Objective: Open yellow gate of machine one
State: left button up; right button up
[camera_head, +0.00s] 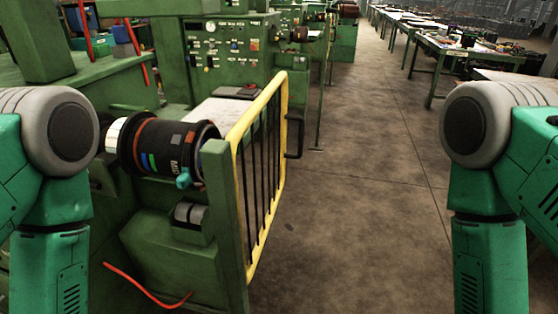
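The yellow gate (240,186) is a yellow tube frame with dark vertical bars. It stands upright at the right side of the nearest green machine (150,240), beside a green post (224,225). A dark handle (297,138) sticks out from its far edge. A black roller with coloured patches (165,143) lies to the left of the gate. My two green and grey arms show at the left and right edges of the view, apart from the gate. Neither gripper is in view.
More green machines with a control panel (225,50) stand behind. A row of green tables (445,50) with items on them runs along the right at the back. The concrete floor (365,190) between the gate and my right arm is clear. A red hose (140,287) hangs low.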

aim_at(235, 135)
jog(key=l, duration=0.5)
jog(key=k+l, duration=0.15)
jog(key=l, duration=0.35)
jog(key=i+l+z, duration=0.35)
jog(key=i+l, duration=0.15)
